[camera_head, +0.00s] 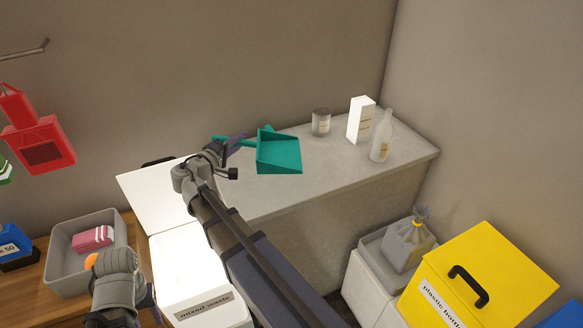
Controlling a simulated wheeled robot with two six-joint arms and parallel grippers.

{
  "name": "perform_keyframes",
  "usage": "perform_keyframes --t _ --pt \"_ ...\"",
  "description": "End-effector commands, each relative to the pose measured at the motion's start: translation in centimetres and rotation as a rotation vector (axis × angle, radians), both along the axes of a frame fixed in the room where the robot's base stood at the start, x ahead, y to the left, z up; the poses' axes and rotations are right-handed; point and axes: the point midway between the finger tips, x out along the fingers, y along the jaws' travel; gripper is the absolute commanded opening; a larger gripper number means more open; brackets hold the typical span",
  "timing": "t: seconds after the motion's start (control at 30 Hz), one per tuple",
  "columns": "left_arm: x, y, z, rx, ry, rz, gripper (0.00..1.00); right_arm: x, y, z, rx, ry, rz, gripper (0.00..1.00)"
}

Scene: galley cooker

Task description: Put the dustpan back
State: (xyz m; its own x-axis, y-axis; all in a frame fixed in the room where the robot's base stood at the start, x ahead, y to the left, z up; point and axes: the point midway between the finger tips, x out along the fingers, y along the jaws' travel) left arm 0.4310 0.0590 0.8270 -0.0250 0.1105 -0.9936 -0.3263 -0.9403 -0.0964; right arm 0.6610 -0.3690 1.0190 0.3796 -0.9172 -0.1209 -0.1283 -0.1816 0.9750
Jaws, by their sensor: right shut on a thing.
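The teal dustpan (279,154) is in the middle of the head view, its pan over the back part of the grey counter. Its handle (232,141) points left. My right gripper (234,145) is shut on that handle, with its arm reaching up from the bottom. I cannot tell whether the pan touches the counter. Part of my left arm's end (118,285) shows at the lower left, over the bin area. Its fingers are not clear, and I cannot tell whether they are open.
A can (321,122), a white carton (361,119) and a bottle (382,140) stand on the counter (335,165). A mixed waste bin (185,275) has its lid raised. A yellow bin (478,275) is at right. A red scoop-like thing (38,135) and a bare hook (25,50) are upper left.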

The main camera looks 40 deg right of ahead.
Motion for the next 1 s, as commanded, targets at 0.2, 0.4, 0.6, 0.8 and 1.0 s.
perform_keyframes --t 0.2,0.4,0.6,0.8,1.0 --pt "0.0 0.0 0.0 0.000 0.000 0.000 0.50 0.0 0.0 0.0 -0.001 0.001 0.000 0.00" --pt "0.0 0.0 -1.2 0.000 0.000 0.000 0.50 0.0 0.0 -1.2 -0.001 0.001 0.000 0.00" --pt "0.0 0.0 -4.2 0.000 0.000 0.000 0.50 0.0 0.0 -4.2 -0.001 0.001 0.000 0.00" --pt "0.0 0.0 -6.4 0.000 0.000 -0.001 0.50 0.0 0.0 -6.4 -0.001 0.001 0.000 0.00" --pt "0.0 0.0 -6.4 0.000 0.000 -0.001 0.50 0.0 0.0 -6.4 -0.001 0.001 0.000 0.00"
